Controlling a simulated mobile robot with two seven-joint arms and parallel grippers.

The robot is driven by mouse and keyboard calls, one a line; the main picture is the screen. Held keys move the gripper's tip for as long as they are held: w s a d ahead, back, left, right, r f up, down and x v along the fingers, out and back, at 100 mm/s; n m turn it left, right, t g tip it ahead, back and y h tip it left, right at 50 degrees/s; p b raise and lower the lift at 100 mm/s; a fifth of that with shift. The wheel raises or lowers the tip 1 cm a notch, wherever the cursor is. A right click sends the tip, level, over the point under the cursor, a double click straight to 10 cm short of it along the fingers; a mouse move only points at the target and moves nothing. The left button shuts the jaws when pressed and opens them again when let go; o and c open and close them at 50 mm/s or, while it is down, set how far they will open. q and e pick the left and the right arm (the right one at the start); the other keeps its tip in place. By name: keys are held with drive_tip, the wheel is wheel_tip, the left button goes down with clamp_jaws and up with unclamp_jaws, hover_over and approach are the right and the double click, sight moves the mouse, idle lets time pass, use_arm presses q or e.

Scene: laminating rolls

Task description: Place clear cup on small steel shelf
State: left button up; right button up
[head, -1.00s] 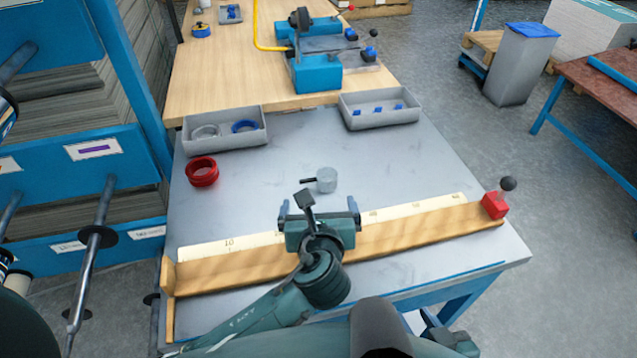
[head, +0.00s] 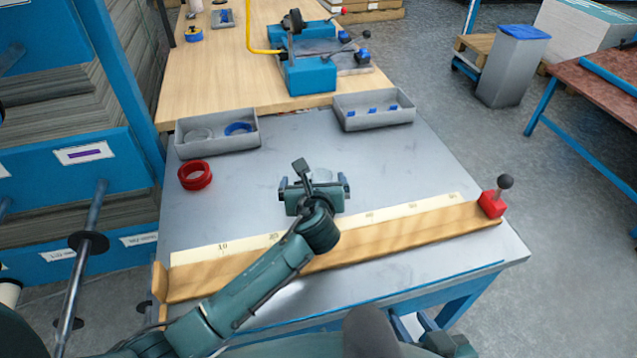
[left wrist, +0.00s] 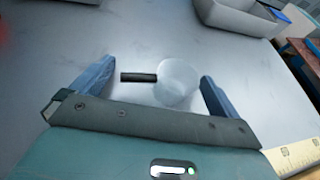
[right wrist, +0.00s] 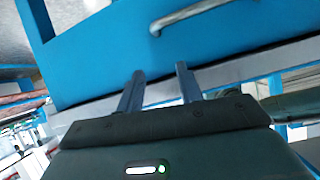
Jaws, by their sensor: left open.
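The clear cup (left wrist: 177,84) stands on the grey table top (left wrist: 60,60), with a dark handle pointing left in the left wrist view. My left gripper (head: 315,180) is open, its two fingers on either side of the cup and handle; no contact is visible. In the head view the cup (head: 323,174) is mostly hidden behind this gripper. My right gripper (right wrist: 160,68) is open and empty, in front of a blue panel with a metal handle. I cannot make out a small steel shelf in these frames.
A wooden fence with a ruler (head: 390,228) crosses the table's front. A red ring stack (head: 195,175) lies to the left. Two grey trays (head: 218,146) (head: 374,124) stand at the back. The table right of my left gripper is clear.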

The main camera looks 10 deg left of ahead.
use_arm(q)
drive_tip(key=shift+r, duration=0.1)
drive_tip(key=c, duration=1.1)
